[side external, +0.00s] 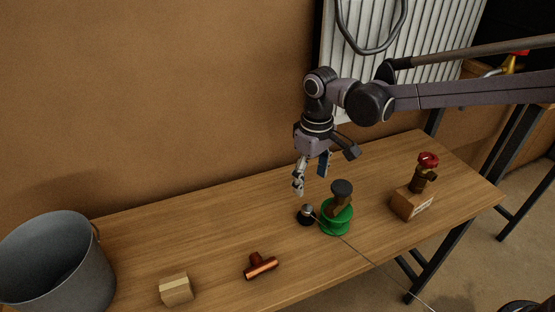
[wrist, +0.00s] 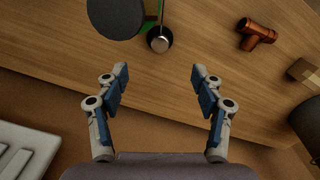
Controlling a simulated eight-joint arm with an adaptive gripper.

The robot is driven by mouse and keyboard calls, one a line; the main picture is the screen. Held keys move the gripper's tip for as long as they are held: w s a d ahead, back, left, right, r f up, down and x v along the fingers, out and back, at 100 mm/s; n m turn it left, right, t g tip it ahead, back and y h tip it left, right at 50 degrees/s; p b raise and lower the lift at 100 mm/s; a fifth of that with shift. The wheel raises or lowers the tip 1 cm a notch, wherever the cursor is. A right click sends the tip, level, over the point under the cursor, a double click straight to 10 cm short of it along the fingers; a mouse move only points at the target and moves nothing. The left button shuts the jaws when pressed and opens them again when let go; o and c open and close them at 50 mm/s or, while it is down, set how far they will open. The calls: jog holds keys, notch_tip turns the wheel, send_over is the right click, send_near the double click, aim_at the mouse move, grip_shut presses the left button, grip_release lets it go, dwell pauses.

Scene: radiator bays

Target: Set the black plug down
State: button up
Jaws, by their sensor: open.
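The black plug (side external: 306,217), a small dark round piece with a silvery knob on top, stands on the wooden table just left of a green spool-shaped stand. A thin cord seems to run from it toward the lower right. In the wrist view the plug (wrist: 159,40) lies beyond the fingertips, roughly centred between them. My gripper (side external: 311,178) is open and empty, above and slightly behind the plug, pointing down. In the wrist view my gripper (wrist: 160,72) has its two fingers wide apart, with bare table between them.
The green stand (side external: 337,222) holds a brown fitting with a black knob (side external: 342,188) close beside the plug. A red-handled valve (side external: 428,160) stands on a wooden block (side external: 412,203) at right. A copper tee (side external: 260,267), small box (side external: 176,290) and grey bucket (side external: 55,265) are at left.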

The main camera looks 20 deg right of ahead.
jog(key=s+d+r+m+t, duration=0.1)
jog(key=s+d+r+t, duration=0.1)
jog(key=s+d+r, duration=0.2)
jog(key=s+d+r+m+t, duration=0.2)
jog(key=s+d, duration=0.6)
jog(key=d, duration=0.4)
jog(key=shift+s+d+r+t+y, duration=0.3)
jog(key=shift+r+t, duration=0.3)
jog(key=shift+r, duration=0.25)
jog(key=shift+o, duration=0.4)
jog(key=s+d+f+m+t, duration=0.1)
jog(key=s+d+f+t, duration=0.1)
jog(key=s+d, duration=0.1)
jog(key=shift+s+d+m, duration=0.2)
jog(key=shift+s+m, duration=0.1)
jog(key=shift+s, duration=0.55)
jog(key=shift+f, duration=0.1)
